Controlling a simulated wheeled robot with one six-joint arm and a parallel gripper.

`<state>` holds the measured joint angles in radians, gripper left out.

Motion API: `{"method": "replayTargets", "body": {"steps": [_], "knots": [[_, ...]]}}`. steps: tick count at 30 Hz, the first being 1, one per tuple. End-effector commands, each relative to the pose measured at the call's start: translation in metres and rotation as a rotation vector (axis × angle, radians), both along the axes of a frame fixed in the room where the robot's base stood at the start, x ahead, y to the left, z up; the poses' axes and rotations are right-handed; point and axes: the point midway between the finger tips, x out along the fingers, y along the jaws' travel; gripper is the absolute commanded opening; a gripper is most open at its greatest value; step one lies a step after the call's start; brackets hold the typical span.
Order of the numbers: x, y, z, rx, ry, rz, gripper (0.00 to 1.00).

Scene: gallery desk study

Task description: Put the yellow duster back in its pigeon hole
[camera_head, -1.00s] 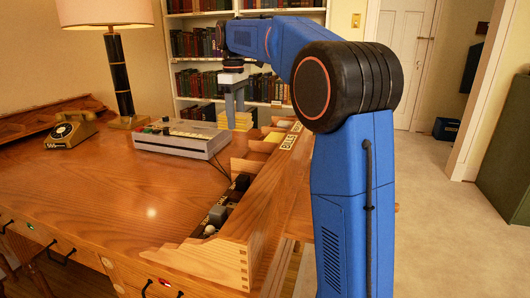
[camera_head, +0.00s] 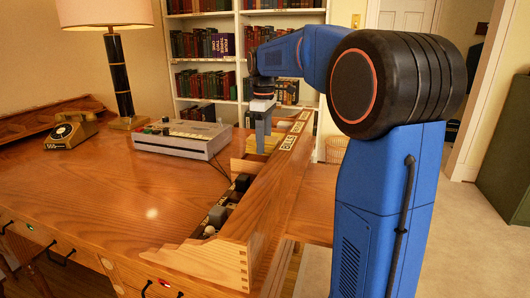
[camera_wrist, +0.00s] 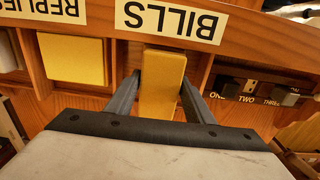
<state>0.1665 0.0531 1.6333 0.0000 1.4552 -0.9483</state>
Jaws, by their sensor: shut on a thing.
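My gripper (camera_head: 263,140) is shut on the yellow duster (camera_wrist: 162,84), which stands between the two fingers in the wrist view. The gripper is at the row of wooden pigeon holes (camera_head: 243,232) along the desk's right edge. In the wrist view the duster's far end is just under the BILLS label (camera_wrist: 170,19), in front of or within that opening; whether it touches the floor of the hole cannot be told. In the head view the fingers and the wood hide most of the duster.
Another yellow item (camera_wrist: 74,60) fills the hole beside it, by the REPLIES label (camera_wrist: 42,8). On the other side is a compartment marked ONE, TWO, THREE (camera_wrist: 249,87). A grey machine (camera_head: 182,138), telephone (camera_head: 70,131) and lamp (camera_head: 118,75) stand on the desk.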

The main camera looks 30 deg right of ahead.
Motion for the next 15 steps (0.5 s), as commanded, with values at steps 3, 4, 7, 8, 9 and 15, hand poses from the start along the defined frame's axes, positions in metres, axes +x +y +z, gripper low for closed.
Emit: {"method": "replayTargets", "body": {"steps": [3,4,7,8,9,15], "knots": [[0.0,0.0,-0.009,0.001,0.001,0.0,0.24],[0.0,0.0,-0.013,0.0,0.001,0.0,0.24],[0.0,0.0,-0.027,0.0,0.001,0.0,0.24],[-0.001,-0.001,-0.031,0.001,0.002,0.0,0.24],[-0.002,-0.002,-0.035,0.0,0.001,0.0,0.24],[-0.003,-0.003,-0.039,-0.001,-0.001,0.0,0.24]]}}
